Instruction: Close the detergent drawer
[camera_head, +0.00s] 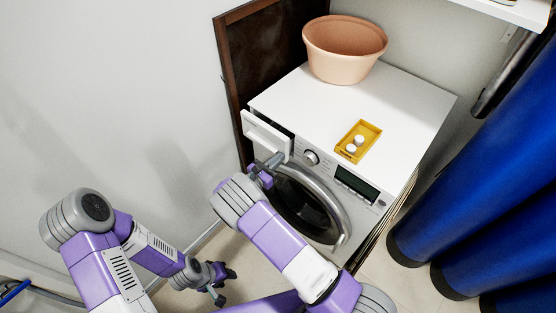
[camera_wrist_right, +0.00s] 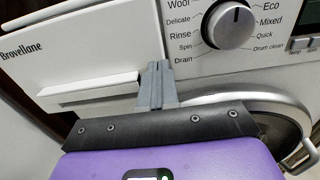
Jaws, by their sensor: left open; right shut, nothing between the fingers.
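The detergent drawer (camera_head: 266,136) is a white front at the upper left of the washing machine (camera_head: 325,198), and it stands out from the machine's face. In the right wrist view the drawer front (camera_wrist_right: 90,48) fills the left side, with a ledge-like handle (camera_wrist_right: 90,90) along its lower part. My right gripper (camera_head: 275,160) is shut and empty just below the drawer's right end. In the wrist view its fingertips (camera_wrist_right: 157,68) overlap the drawer's right edge; I cannot tell whether they touch it. My left gripper (camera_head: 222,284) is open and low, near the floor at the left.
The program dial (camera_wrist_right: 228,25) is right of the drawer, and the round door (camera_head: 308,205) is below. On top are a terracotta-coloured tub (camera_head: 344,52) and a yellow tray (camera_head: 368,133) with white pieces. A dark panel (camera_head: 262,55) stands behind; blue curtains (camera_head: 475,190) hang right.

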